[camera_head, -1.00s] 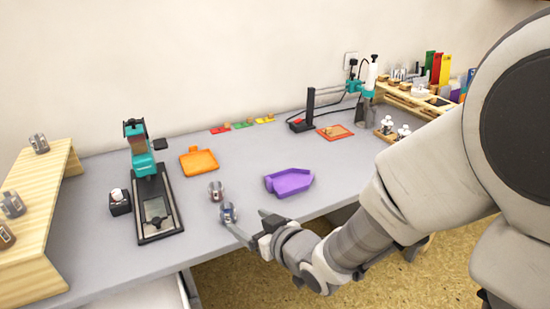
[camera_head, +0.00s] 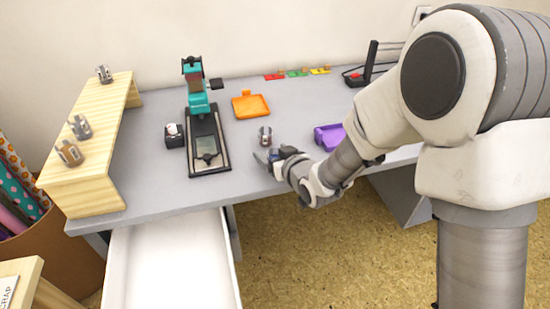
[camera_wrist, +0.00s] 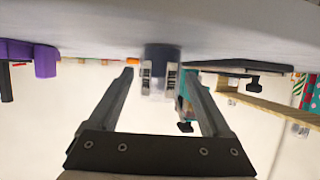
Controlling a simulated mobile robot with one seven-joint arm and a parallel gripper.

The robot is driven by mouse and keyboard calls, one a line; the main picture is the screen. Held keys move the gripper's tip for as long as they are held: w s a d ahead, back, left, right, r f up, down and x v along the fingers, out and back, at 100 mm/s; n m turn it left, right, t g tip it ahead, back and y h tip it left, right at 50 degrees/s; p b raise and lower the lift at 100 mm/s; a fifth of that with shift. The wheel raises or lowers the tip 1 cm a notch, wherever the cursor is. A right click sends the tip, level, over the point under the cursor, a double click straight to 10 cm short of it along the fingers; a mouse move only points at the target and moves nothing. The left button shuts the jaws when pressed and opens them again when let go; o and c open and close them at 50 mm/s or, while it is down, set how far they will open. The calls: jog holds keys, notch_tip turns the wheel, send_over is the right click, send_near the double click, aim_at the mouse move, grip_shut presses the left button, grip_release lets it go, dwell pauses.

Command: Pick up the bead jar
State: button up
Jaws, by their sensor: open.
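A small jar with bluish contents (camera_head: 273,154) stands on the grey table near its front edge, partly hidden by my gripper. In the wrist view, which looks upside down, the jar (camera_wrist: 161,55) shows blue-grey at the table end, with pale, dark-marked strips. My gripper (camera_wrist: 160,80) is open, with one finger on each side of the jar in the picture; I cannot tell whether they touch it. In the head view my gripper (camera_head: 268,157) is low at the table's front edge. A second small jar with brownish contents (camera_head: 265,135) stands just behind.
A purple tray (camera_head: 328,138) lies to the right, partly behind my arm. A stamp press (camera_head: 208,145), a black box (camera_head: 174,136) and an orange pad (camera_head: 250,105) stand left and behind. A white drawer (camera_head: 170,265) is open below.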

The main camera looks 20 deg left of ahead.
jog(key=shift+x, duration=1)
grip_shut()
